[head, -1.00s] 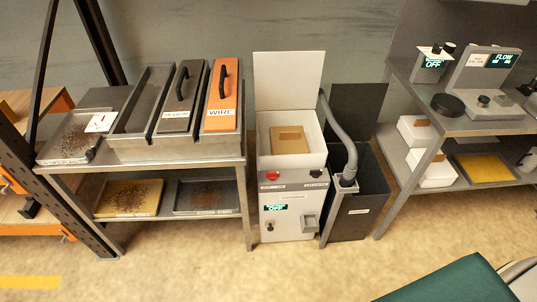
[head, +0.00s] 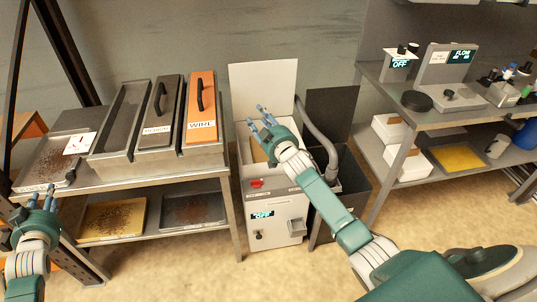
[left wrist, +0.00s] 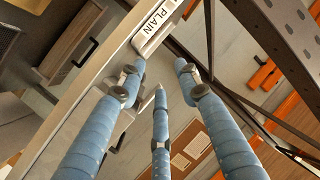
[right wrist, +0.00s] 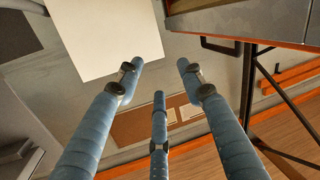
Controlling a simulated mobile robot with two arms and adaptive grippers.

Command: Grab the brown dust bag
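The brown dust bag (head: 257,151) lies inside the open white box of the machine (head: 233,160) in the middle of the head view. My right gripper covers part of it. My right gripper (head: 260,115) is over the box, its fingers spread and empty, pointing toward the raised white lid (head: 262,88). In the right wrist view (right wrist: 160,80) its fingers are apart with nothing between them, and the bag does not show there. My left gripper (head: 43,195) is at the far left, in front of the left shelf; in the left wrist view (left wrist: 165,85) its fingers are spread and empty.
A grey hose (head: 318,138) and an open dark bin (head: 357,188) stand right of the box. A metal shelf (head: 235,165) with trays is on the left. Another shelf (head: 360,100) with white boxes is on the right. The floor in front is clear.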

